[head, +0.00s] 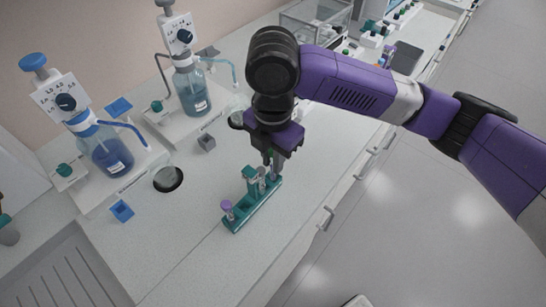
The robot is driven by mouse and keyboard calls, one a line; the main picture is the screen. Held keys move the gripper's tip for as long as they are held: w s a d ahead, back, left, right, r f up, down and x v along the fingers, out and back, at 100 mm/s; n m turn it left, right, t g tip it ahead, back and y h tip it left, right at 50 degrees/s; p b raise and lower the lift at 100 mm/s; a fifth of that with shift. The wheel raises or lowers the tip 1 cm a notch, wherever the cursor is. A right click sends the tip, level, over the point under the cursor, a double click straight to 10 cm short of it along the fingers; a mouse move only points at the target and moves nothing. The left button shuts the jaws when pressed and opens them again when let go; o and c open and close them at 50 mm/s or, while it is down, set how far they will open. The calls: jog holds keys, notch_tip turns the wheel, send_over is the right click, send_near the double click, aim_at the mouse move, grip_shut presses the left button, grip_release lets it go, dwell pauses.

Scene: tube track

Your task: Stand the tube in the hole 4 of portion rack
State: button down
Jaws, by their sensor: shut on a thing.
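The portion rack (238,222) is a narrow teal rack on the white bench, near its front edge. A tube with a purple cap (227,207) stands at its near-left end. A teal-topped piece (249,172) rises from the rack's middle, beside a clear tube-like shape. My gripper (273,168) points down over the far-right end of the rack, with its fingers shut on a tube. The held tube is small and mostly hidden by the fingers, and I cannot tell whether it is inside a hole. The hole numbers cannot be read.
Two dispenser bottles with blue liquid (112,157) (192,92) stand at the back left. A round dark-rimmed dish (168,179), blue blocks (122,211) and a grey block (207,142) lie left of the rack. The bench in front of the rack is clear.

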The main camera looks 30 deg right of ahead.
jog(key=shift+f, duration=0.55)
jog(key=c, duration=1.3)
grip_release()
jog(key=shift+r+b, duration=0.5)
jog(key=shift+r, duration=3.4)
